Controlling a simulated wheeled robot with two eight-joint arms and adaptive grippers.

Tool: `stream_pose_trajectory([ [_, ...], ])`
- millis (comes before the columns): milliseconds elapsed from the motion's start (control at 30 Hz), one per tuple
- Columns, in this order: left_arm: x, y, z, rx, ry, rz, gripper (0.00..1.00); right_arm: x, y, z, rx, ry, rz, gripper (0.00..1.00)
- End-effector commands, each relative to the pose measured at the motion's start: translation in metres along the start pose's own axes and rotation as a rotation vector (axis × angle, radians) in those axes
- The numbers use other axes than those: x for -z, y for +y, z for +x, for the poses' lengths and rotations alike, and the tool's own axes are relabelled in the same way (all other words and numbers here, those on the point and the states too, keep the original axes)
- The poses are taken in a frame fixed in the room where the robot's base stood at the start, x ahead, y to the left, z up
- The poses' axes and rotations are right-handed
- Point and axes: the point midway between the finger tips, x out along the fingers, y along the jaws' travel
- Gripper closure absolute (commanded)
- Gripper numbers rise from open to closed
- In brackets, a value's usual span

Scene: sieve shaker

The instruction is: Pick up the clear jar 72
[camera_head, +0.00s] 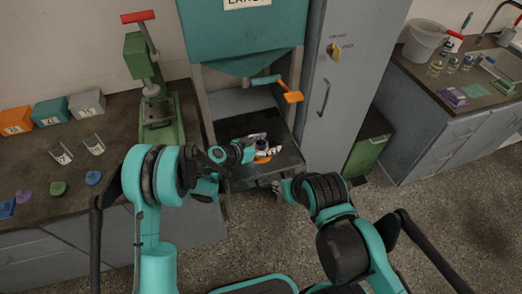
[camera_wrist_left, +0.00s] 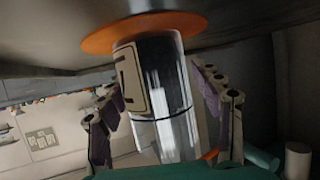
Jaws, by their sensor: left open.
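A clear jar (camera_wrist_left: 165,95) with a pale label shows in the left wrist view, where the picture looks upside down. Its end rests against an orange disc (camera_wrist_left: 100,38) on a dark surface. The label's number cannot be read. My left gripper (camera_wrist_left: 158,88) is open, with one finger on each side of the jar. In the head view my left gripper (camera_head: 247,152) reaches into the dark shelf under the teal hopper and partly hides the jar there. My right gripper (camera_head: 281,188) is at the front right of that shelf; its fingers are too small to read.
The dark shelf (camera_head: 285,165) sits between side walls beneath the teal hopper (camera_head: 245,40), with an orange-ended handle (camera_head: 292,96) above. A green press (camera_head: 160,110) stands on the left counter, with bins (camera_head: 50,112) and scoops. A grey cabinet (camera_head: 345,80) is at right.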

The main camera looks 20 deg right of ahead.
Motion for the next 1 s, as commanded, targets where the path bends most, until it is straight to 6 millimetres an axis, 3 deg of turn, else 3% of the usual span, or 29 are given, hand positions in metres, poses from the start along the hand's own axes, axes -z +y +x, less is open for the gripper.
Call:
stream_pose_trajectory([
  [233, 0.0008, -0.0002, 0.0026, 0.001, 0.000, -0.001, 0.37, 0.0001, 0.0000, 0.0002, 0.000, 0.000, 0.000, 0.60],
  [467, 0.0006, -0.0002, 0.0025, 0.001, -0.001, 0.000, 0.96, 0.0001, 0.0000, 0.0002, 0.000, 0.000, 0.000, 0.60],
  [1000, 0.0035, -0.0001, 0.0012, 0.001, -0.001, 0.000, 1.00, 0.0011, 0.0000, -0.0013, 0.000, 0.000, 0.000, 0.60],
])
